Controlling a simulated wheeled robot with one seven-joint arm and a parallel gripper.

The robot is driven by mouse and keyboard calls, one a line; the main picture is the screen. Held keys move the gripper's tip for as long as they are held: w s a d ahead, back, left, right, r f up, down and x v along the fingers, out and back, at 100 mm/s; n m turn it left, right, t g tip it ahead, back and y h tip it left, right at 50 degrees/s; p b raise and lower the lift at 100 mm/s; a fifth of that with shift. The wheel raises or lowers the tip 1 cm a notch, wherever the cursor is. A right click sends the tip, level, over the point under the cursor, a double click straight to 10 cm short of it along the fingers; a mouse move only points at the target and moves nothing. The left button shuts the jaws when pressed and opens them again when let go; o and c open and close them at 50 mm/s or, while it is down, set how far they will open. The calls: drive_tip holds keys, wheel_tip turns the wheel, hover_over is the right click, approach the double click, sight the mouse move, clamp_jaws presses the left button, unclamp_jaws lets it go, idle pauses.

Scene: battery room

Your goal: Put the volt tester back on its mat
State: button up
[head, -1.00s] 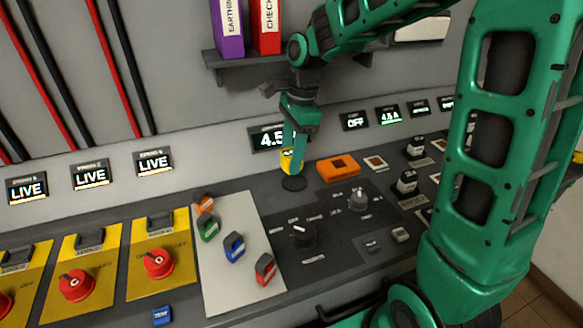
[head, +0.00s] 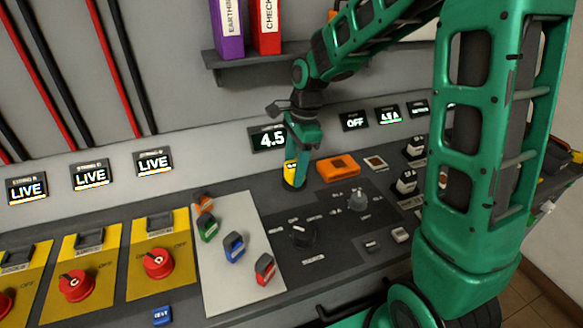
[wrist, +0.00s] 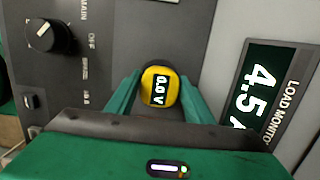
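The volt tester (head: 291,174) is small, with a yellow body and a dark display. In the wrist view the tester (wrist: 160,86) reads 0.0 V and sits between both green fingers. My gripper (head: 295,162) is shut on it from above and holds it roughly upright.
An orange device (head: 338,168) lies just right of the tester. A load monitor (head: 268,139) reading 4.5 is on the wall behind. A black rotary knob (head: 302,234) is in front. A pale board (head: 240,262) with several coloured tags lies at front left.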

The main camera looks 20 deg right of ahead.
drive_tip(key=shift+o, duration=0.9)
drive_tip(key=r, duration=0.5)
drive_tip(key=d+r, duration=0.1)
drive_tip(key=r, duration=0.1)
drive_tip(key=shift+r, duration=0.25)
drive_tip(key=shift+s+d+r, duration=0.15)
drive_tip(key=shift+s+d, duration=0.1)
drive_tip(key=shift+d, duration=0.1)
drive_tip(key=s+d+f+n, duration=0.1)
drive_tip(key=s+d+n, duration=0.4)
drive_tip(key=s, duration=0.9)
drive_tip(key=s+d+n+h, duration=0.1)
drive_tip(key=s+d+n, duration=0.5)
drive_tip(key=s+d, duration=0.4)
drive_tip(key=s, duration=0.4)
drive_tip(key=shift+d+f+n+h, duration=0.3)
drive_tip(key=shift+f, duration=0.1)
